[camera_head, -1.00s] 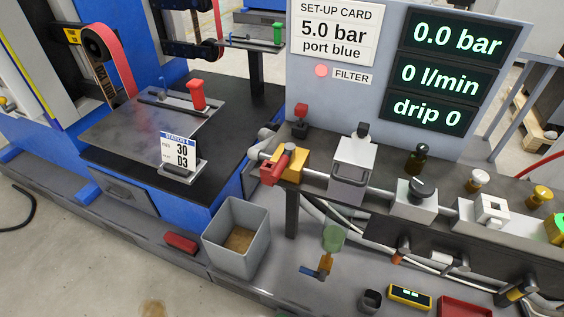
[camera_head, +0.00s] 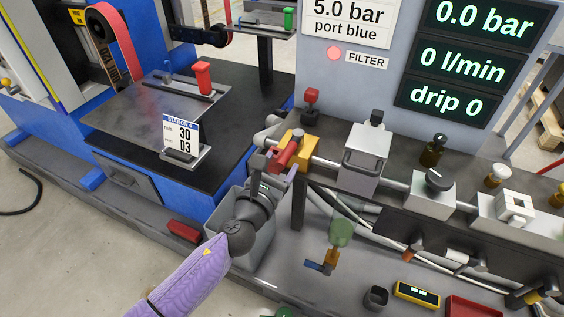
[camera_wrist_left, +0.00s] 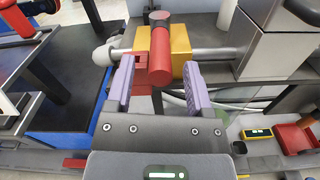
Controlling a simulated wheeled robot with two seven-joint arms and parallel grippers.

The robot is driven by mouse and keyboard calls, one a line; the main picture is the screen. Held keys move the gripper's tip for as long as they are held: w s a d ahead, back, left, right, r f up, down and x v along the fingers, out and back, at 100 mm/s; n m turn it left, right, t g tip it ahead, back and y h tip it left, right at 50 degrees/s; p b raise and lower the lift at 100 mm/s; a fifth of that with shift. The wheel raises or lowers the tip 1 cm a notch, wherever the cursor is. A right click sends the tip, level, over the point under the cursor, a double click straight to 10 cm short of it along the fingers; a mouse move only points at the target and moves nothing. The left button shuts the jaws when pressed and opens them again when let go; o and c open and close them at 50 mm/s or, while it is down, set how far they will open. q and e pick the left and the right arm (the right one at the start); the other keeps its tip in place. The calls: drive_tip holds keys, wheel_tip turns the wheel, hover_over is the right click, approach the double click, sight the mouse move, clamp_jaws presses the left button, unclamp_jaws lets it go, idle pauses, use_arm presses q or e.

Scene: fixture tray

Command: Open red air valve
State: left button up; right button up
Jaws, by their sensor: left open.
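The red air valve handle (camera_head: 285,155) sits on a yellow valve block (camera_head: 301,147) at the left end of the pipe line. In the left wrist view the red handle (camera_wrist_left: 160,55) points toward the camera in front of the yellow block (camera_wrist_left: 181,44). My left gripper (camera_head: 283,178) is just in front of the valve. In the left wrist view its two purple fingers (camera_wrist_left: 160,88) are apart, one on each side of the red handle, with gaps to it. My right gripper is not in view.
A grey bin (camera_head: 263,246) stands below my left arm. A grey filter unit (camera_head: 363,157) is right of the valve on the pipe. A red knob (camera_head: 311,95) stands behind the valve. Display panels (camera_head: 455,55) read 0.0 bar, 0 l/min and drip 0.

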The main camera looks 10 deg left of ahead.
use_arm(q)
drive_tip(key=shift+w+d, duration=0.15)
drive_tip(key=shift+w, duration=0.6)
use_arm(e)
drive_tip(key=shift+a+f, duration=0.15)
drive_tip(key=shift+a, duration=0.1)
use_arm(q)
drive_tip(key=shift+c, duration=0.2)
drive_tip(key=c, duration=0.7)
clamp_jaws()
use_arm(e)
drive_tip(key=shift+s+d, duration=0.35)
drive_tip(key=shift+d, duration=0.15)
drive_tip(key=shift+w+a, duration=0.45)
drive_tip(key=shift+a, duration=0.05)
